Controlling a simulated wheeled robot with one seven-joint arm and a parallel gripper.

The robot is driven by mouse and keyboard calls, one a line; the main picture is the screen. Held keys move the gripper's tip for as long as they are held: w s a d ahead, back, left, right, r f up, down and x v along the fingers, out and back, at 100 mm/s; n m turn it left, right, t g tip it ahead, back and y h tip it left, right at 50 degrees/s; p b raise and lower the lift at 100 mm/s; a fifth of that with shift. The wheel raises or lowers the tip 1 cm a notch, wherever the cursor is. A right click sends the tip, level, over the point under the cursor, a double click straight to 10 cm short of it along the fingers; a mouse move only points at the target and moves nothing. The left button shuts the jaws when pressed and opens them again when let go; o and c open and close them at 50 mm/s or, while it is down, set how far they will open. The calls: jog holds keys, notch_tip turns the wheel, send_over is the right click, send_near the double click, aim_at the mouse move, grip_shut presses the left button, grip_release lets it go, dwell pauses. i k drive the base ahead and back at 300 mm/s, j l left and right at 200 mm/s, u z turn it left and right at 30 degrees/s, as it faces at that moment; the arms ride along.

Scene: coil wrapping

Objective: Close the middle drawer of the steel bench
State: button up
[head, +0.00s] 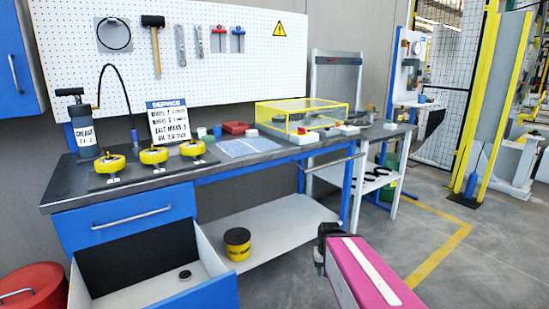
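The steel bench (240,165) stands against the wall with a dark worktop. Its drawer unit is at the left end. The blue top drawer (125,220) with a silver handle is shut. Below it, a drawer (205,294) is pulled far out, with pale sides and a blue front whose lower part is cut off by the picture edge. A small dark ring-shaped item (185,274) lies inside it. My gripper (321,252) is dark, at the end of my magenta arm, right of the open drawer and apart from it. Its fingers are too unclear to tell open from shut.
A yellow-and-black tin (237,243) stands on the bench's lower shelf (275,228). A red bin (35,287) stands left of the open drawer. Yellow wheels (154,156) and a yellow-framed clear box (300,118) are on the worktop. Grey floor is free at right.

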aim_at(210, 286)
jog(key=l+u, duration=0.1)
jog(key=u, duration=0.75)
jog(key=k+l+u, duration=0.1)
jog(key=u, duration=0.75)
jog(key=k+u, duration=0.1)
jog(key=u, duration=0.35)
jog(key=k+u, duration=0.15)
jog(key=k+l, duration=0.05)
